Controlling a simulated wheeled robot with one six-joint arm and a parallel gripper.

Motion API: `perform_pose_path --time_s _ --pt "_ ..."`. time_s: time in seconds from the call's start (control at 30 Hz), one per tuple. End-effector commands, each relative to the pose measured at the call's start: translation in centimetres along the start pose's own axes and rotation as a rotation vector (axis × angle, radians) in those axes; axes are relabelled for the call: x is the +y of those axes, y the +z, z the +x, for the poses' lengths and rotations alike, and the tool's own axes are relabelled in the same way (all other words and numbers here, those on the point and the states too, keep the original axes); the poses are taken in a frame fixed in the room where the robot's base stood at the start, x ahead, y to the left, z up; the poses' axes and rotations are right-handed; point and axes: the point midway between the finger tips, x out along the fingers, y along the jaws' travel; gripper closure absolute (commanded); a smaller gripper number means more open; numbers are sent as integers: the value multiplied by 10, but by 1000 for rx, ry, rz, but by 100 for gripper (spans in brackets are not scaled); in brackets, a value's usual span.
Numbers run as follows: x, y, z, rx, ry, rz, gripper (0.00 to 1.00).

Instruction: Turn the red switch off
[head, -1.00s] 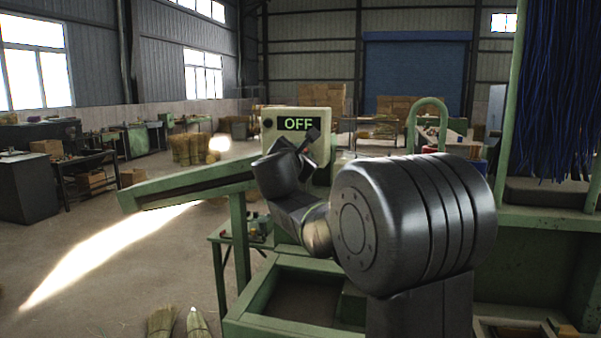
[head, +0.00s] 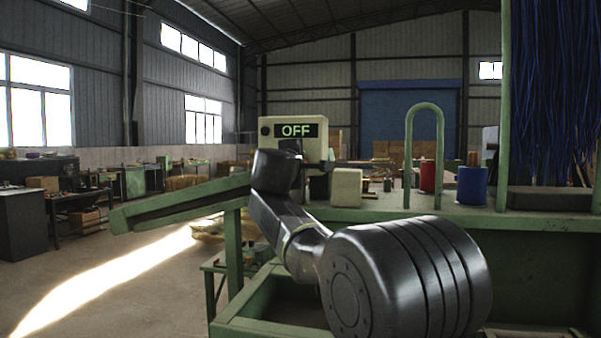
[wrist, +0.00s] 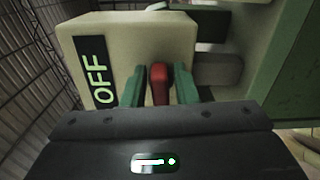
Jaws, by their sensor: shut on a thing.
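The cream control box (head: 340,133) stands at the middle of the head view, behind my arm. Its display (head: 295,130) reads OFF in green letters. In the wrist view the box (wrist: 140,35) fills the upper middle, and the OFF display shows on its left part. The red switch (wrist: 159,76) sticks out from the box's face. My gripper (wrist: 160,88) has its two green fingers on either side of the switch and is shut on it. In the head view my arm hides the switch and the fingertips.
A cream block (head: 346,188), a red spool (head: 428,177) and a blue spool (head: 472,185) stand on the green bench right of the box. A green hoop (head: 437,120) rises there, and blue bristles (head: 556,90) hang at far right. A green chute (head: 180,203) reaches left.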

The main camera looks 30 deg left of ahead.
Motion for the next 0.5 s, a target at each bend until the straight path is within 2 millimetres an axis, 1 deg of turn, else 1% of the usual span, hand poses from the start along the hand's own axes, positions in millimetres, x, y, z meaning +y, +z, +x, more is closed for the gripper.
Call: perform_pose_path --time_s 0.03,0.2,0.5 --pt "-3 0 0 0 0 22 96" --pt "-3 0 0 0 -1 77 96" --pt "-2 0 0 -1 -1 107 96"
